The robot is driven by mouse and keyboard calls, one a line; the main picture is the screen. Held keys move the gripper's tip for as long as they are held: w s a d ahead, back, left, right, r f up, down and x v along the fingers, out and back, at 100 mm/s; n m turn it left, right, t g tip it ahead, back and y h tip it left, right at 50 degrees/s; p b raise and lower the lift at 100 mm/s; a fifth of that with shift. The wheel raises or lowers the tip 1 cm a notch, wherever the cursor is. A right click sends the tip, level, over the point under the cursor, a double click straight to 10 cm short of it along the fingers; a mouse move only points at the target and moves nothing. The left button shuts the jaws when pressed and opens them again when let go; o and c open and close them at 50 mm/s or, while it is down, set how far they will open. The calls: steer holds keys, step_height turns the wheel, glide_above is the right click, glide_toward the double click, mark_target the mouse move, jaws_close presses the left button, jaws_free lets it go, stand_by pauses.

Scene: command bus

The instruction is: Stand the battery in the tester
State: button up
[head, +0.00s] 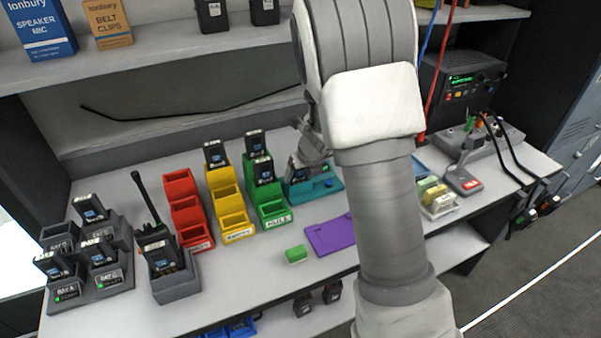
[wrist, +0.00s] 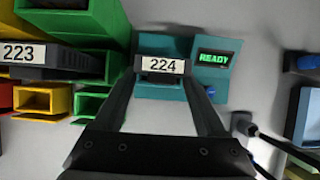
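The teal tester (head: 326,186) stands on the bench, right of the green holder; its screen reads READY in the wrist view (wrist: 219,58). The dark battery labelled 224 (wrist: 162,66) is over or in the tester's left part, seen from its top end. My gripper (wrist: 160,78) has a finger along each side of this battery, with no clear gap at the fingertips, so it looks shut on it. In the head view my gripper (head: 305,160) is at the tester, and my arm hides part of it. I cannot tell how deep the battery sits.
The green holder (head: 273,213) with battery 223 (wrist: 62,60) stands close on the left, beside yellow (head: 237,220) and red holders (head: 186,211).

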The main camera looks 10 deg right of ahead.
steer(key=o, duration=0.3)
steer(key=p+v, duration=0.8)
steer(key=v, duration=0.9)
steer(key=shift+r, duration=0.2)
steer(key=shift+s, duration=0.15)
